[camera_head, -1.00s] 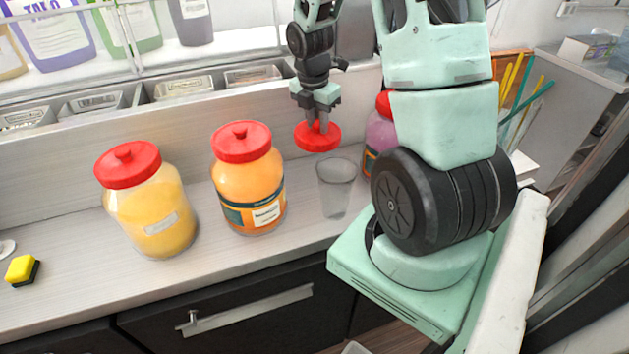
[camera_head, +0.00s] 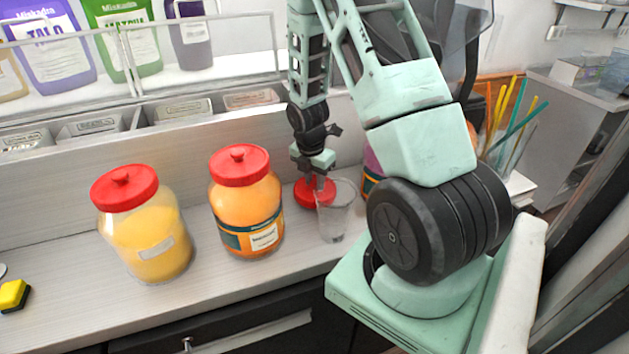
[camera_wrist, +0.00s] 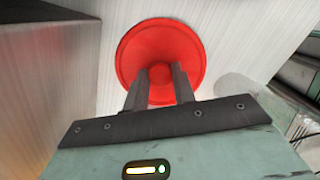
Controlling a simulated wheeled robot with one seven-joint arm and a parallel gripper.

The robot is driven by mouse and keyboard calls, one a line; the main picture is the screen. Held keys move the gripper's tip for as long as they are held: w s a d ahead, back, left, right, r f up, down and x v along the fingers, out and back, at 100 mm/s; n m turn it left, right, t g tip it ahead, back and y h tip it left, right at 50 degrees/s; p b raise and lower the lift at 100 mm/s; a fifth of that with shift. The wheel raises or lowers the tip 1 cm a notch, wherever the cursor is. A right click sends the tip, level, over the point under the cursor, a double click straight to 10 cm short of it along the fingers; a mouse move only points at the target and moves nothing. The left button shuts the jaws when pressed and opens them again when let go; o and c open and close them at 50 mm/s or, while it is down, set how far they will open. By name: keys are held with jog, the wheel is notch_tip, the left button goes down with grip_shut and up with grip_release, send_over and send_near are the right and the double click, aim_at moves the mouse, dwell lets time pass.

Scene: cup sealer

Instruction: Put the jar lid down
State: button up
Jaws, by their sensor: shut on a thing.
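My gripper (camera_head: 318,182) is shut on the red jar lid (camera_head: 308,194), low over the counter behind the clear cup. In the wrist view the lid (camera_wrist: 160,48) is a round red disc, with both fingers (camera_wrist: 159,78) closed at its middle.
An orange jar (camera_head: 246,215) and a yellow jar (camera_head: 150,243), both with red lids, stand to the left. A purple jar (camera_head: 373,170) is partly hidden behind my arm. A yellow sponge (camera_head: 12,295) lies far left. Steel bins (camera_head: 180,109) line the back.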

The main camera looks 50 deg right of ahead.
aim_at(311, 191)
jog(key=shift+f, duration=0.65)
jog(key=shift+f, duration=0.15)
jog(key=o, duration=1)
jog(key=r+b, duration=0.1)
jog(key=r, duration=0.3)
jog(key=a+r+b, duration=0.1)
jog(key=r, duration=0.7)
jog(key=shift+a+r+b, duration=0.15)
jog(key=shift+a+b, duration=0.1)
jog(key=shift+b, duration=0.15)
